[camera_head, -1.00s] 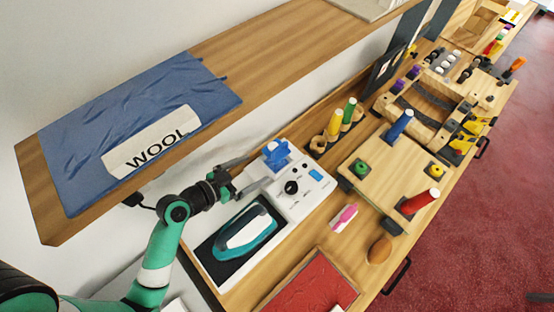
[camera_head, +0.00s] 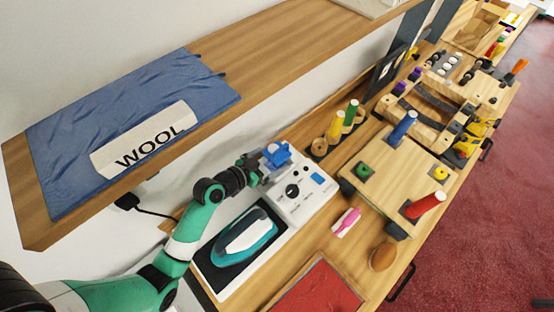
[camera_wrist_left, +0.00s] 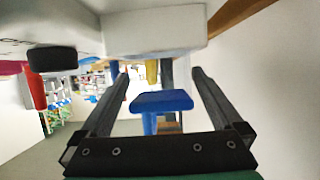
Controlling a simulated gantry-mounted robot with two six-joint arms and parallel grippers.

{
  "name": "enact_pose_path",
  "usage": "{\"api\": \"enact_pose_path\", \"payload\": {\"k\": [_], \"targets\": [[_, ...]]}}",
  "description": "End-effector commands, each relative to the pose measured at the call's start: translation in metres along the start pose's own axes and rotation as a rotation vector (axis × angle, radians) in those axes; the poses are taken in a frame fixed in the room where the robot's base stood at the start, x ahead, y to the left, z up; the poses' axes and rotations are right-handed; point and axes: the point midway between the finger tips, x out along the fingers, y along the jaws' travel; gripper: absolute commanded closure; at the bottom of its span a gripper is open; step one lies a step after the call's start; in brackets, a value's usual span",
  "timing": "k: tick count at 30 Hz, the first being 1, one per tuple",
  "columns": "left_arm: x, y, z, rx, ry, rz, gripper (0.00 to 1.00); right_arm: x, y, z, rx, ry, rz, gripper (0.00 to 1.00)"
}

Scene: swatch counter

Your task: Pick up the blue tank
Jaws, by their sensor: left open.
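The blue tank (camera_head: 278,153) sits at the back of the white and grey control unit (camera_head: 308,207) beside the iron. In the left wrist view the blue tank (camera_wrist_left: 162,102) is between my two open fingers, with a gap visible on each side. My left gripper (camera_head: 270,166) is at the tank in the head view, and its fingers partly cover the tank's lower part. The left wrist view also shows the open left gripper (camera_wrist_left: 158,76). My right gripper is not in view.
A teal iron (camera_head: 246,238) rests on a dark pad just in front of my left arm. Yellow and green spools (camera_head: 343,123) stand behind the unit. A shelf with a blue WOOL cloth (camera_head: 125,130) overhangs at the left. A pink brush (camera_head: 347,222) lies to the right.

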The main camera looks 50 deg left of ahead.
Motion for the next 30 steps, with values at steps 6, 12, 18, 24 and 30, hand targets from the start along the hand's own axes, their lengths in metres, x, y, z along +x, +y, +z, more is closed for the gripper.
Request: {"api": "enact_pose_path", "payload": {"k": [6,12,18,24,30], "targets": [[0.0162,0.0003,-0.0001,-0.001,0.001,0.000,0.00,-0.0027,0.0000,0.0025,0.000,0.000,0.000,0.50],[0.0156,0.0002,-0.0001,-0.001,0.000,0.000,0.13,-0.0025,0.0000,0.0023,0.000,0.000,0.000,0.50],[0.0154,0.0002,0.0000,0.000,0.000,0.000,0.49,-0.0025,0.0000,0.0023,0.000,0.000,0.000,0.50],[0.0154,0.0002,0.0000,0.000,0.000,0.000,0.85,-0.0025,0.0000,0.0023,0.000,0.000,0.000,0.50],[0.0153,0.0001,-0.0009,0.000,0.002,0.000,0.92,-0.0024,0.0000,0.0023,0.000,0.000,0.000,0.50]]}}
